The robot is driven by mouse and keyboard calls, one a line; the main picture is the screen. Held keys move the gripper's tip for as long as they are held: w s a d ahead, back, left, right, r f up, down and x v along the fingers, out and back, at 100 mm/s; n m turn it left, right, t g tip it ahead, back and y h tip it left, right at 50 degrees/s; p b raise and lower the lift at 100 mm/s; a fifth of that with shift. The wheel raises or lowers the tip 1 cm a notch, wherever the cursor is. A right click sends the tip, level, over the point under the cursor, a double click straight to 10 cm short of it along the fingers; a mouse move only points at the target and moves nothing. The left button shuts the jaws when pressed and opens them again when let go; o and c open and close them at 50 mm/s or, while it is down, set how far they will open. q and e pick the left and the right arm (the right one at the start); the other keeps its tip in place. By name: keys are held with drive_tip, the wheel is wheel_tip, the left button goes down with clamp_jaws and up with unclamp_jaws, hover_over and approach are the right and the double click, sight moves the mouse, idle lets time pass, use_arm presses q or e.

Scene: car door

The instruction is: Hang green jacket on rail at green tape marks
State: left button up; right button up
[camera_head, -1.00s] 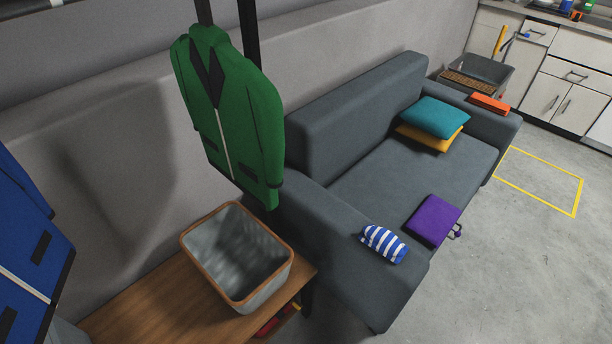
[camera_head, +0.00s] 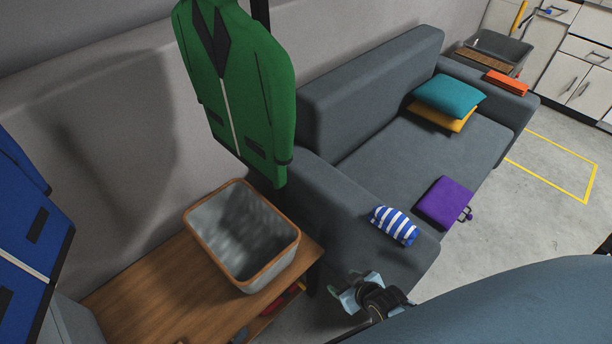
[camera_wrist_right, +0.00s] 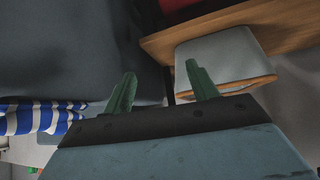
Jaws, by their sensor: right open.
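The green jacket (camera_head: 240,85), with dark lapels and a pale front strip, hangs upright at the upper left of the head view, beside a dark vertical post (camera_head: 262,15). Its top is cut off by the frame. The rail at its top and the green tape marks are not visible. My right gripper (camera_head: 368,292) is low by the sofa's near arm, below and right of the jacket and apart from it. In the right wrist view its two green fingers (camera_wrist_right: 160,76) are spread with nothing between them. My left gripper does not show.
A grey bin with a wooden rim (camera_head: 243,283) stands on a wooden table (camera_head: 150,300) below the jacket. A blue jacket (camera_head: 30,240) hangs at the left. The grey sofa (camera_head: 385,150) holds cushions, a striped item (camera_head: 394,226) and a purple item (camera_head: 444,202). Floor at right is open.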

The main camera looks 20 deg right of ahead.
drive_tip(key=w+a+r+t+y+b, duration=0.1)
drive_tip(key=w+r+t, duration=0.2)
drive_tip(key=w+r, duration=0.75)
drive_tip(key=n+t+y+b, duration=0.2)
drive_tip(key=t+y, duration=0.2)
drive_tip(key=t, duration=0.2)
approach(265, 139)
wheel_tip(265, 139, down, 2)
drive_tip(key=d, duration=0.2)
drive_tip(key=x, duration=0.8)
drive_tip(key=f+b+x, duration=0.1)
drive_tip(key=x, duration=0.3)
drive_tip(key=shift+w+a, duration=0.15)
drive_tip(key=shift+w, duration=0.1)
drive_tip(key=shift+w+a, duration=0.15)
drive_tip(key=shift+w, duration=0.2)
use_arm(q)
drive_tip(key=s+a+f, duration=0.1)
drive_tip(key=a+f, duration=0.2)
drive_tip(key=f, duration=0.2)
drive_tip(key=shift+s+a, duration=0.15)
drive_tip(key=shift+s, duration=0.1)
